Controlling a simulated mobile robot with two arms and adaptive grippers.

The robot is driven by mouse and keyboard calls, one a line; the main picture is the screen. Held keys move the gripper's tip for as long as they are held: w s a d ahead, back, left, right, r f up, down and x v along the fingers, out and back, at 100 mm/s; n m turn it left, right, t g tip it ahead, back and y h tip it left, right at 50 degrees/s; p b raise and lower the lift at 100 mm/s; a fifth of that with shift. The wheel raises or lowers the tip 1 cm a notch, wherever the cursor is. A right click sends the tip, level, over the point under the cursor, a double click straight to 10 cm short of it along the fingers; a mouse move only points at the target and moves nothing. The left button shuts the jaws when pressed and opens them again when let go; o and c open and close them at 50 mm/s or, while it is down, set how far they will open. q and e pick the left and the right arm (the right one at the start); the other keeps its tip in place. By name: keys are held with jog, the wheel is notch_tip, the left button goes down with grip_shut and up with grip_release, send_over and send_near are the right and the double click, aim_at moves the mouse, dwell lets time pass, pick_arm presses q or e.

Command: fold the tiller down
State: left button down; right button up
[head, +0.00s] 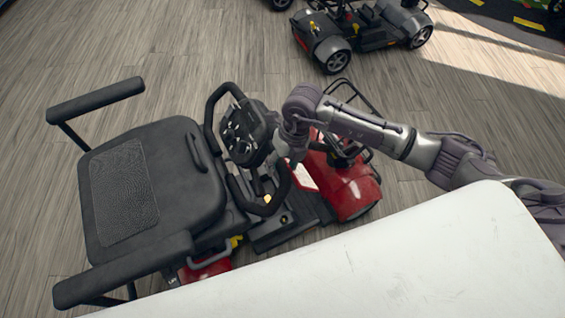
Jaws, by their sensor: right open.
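The red scooter stands left of centre with its black seat (150,190) toward the left and its red front cover (348,186) toward the right. Its tiller (243,133), with a black loop handlebar and a control panel, rises between seat and front and leans toward the seat. My right gripper (284,158) is open at the right side of the tiller head, close to the handlebar. I cannot tell whether it touches it. The gripper and wrist hide part of the tiller's right side. My left gripper is not in view.
A white surface (400,270) fills the lower right in front of the scooter. A second dark scooter (365,30) stands on the wooden floor at the top. A black wire basket frame (352,98) is behind my right arm. Floor at the upper left is clear.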

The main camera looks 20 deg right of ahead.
jog(key=shift+c, duration=0.4)
grip_shut()
jog(key=shift+w+d+r+p, duration=0.2)
jog(key=shift+d+r+p, duration=0.3)
jog(key=shift+d+r, duration=0.6)
jog(key=shift+f, duration=0.1)
jog(key=shift+o, duration=0.4)
grip_release()
jog(key=v, duration=1.2)
